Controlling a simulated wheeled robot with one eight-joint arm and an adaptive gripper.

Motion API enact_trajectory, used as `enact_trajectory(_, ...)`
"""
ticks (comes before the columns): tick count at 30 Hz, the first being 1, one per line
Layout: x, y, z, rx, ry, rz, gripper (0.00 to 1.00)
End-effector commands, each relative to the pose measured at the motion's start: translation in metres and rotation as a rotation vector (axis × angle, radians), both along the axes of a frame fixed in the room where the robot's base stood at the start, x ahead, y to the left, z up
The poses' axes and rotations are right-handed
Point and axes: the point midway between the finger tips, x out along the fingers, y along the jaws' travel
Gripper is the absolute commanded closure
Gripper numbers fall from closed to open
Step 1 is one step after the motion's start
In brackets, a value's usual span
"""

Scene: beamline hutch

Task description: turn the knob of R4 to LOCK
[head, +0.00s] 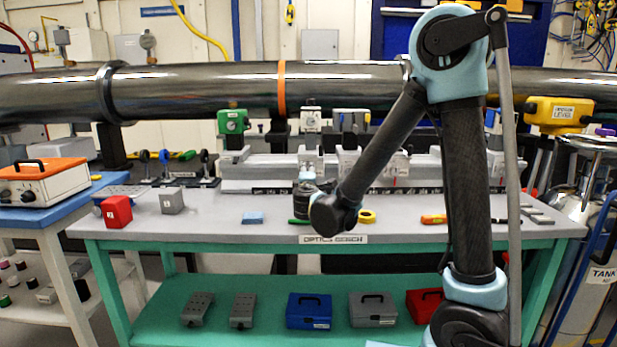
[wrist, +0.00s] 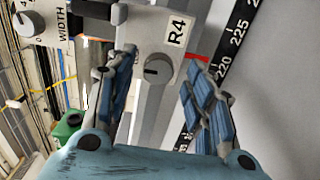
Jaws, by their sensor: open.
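In the wrist view, the R4 carrier is a pale grey block with a white R4 label (wrist: 176,32). Its round dark grey knob (wrist: 157,69) sits below the label, with a light mark on its left part. LOCK lettering cannot be made out. My gripper (wrist: 162,66) is open, one blue-padded finger on each side of the knob. No contact with the knob shows. In the head view my arm's end is low in front of the pale rail (head: 262,170) on the optics bench (head: 220,215); the fingers are too small to tell there.
A scale strip (wrist: 222,67) with a red mark runs right of the knob. A WIDTH dial (wrist: 28,22) is at upper left. The dark beam pipe (head: 200,85) crosses behind the bench. A red block (head: 117,212) and grey block (head: 171,201) stand on the bench's left.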

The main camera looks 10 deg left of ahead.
Motion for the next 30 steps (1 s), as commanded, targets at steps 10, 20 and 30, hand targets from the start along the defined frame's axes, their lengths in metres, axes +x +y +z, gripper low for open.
enact_trajectory(10,-0.065,-0.015,-0.001,0.001,0.001,0.005,0.52)
enact_trajectory(20,-0.093,-0.023,-0.001,0.001,0.001,0.001,0.52)
enact_trajectory(30,-0.095,-0.024,-0.001,0.001,0.001,0.000,0.52)
